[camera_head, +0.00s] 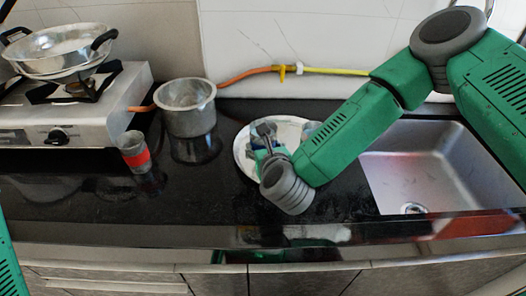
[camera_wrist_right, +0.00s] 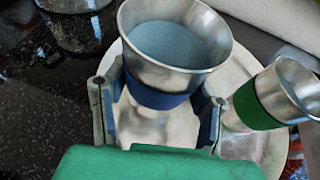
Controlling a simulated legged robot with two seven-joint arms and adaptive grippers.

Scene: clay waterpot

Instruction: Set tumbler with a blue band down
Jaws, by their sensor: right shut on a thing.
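The tumbler with a blue band (camera_wrist_right: 165,65) is a metal cup, open end up, between the fingers of my right gripper (camera_wrist_right: 158,112) in the right wrist view. The fingers are shut on it at the blue band. In the head view my right gripper (camera_head: 266,140) is over a round metal plate (camera_head: 243,157), and its own wrist mostly hides the tumbler. The plate also shows behind the tumbler in the wrist view (camera_wrist_right: 238,75). I cannot tell whether the tumbler's base touches the plate. My left gripper is out of view.
A tumbler with a green band (camera_wrist_right: 275,95) stands close on the right on the plate. A tumbler with a red band (camera_head: 134,152) stands left on the black counter. A metal pot (camera_head: 188,112), a stove (camera_head: 70,115) with a pan, and a sink (camera_head: 425,165) surround the area.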

